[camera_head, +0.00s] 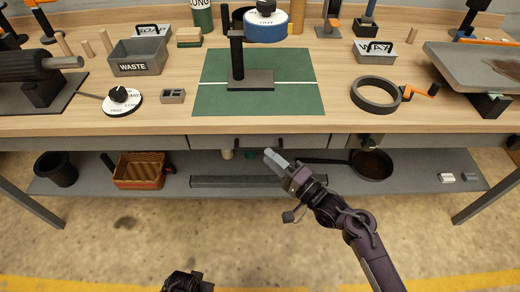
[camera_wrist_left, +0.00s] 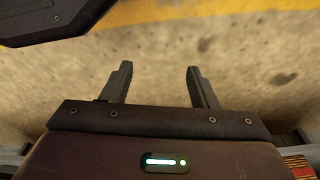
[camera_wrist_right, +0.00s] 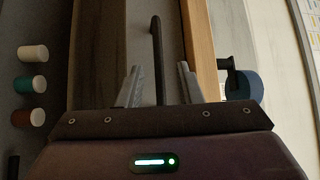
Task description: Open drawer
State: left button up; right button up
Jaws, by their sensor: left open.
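The grey drawer front (camera_head: 222,140) sits under the middle of the workbench top. It also shows in the right wrist view (camera_wrist_right: 138,35), with its dark bar handle (camera_wrist_right: 157,58). My right gripper (camera_head: 269,154) is in front of the drawer, just below the bench edge. In the right wrist view my right gripper (camera_wrist_right: 160,88) is open, with one finger on each side of the handle and gaps between. My left gripper (camera_wrist_left: 160,82) is open and empty above bare floor. Only part of the left arm's end shows at the bottom of the head view.
A lower shelf (camera_head: 110,187) holds a basket (camera_head: 140,172), a black pot (camera_head: 56,169) and a pan (camera_head: 371,165). Small spools (camera_wrist_right: 29,85) show beside the drawer in the right wrist view. The bench top (camera_head: 345,65) carries a green mat (camera_head: 212,95) and a waste bin (camera_head: 138,60). The floor in front is clear.

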aim_at(260, 150)
jog(key=x, duration=0.5)
jog(key=shift+f, duration=0.1)
jog(key=shift+d, duration=0.1)
jog(key=shift+c, duration=0.2)
grip_shut()
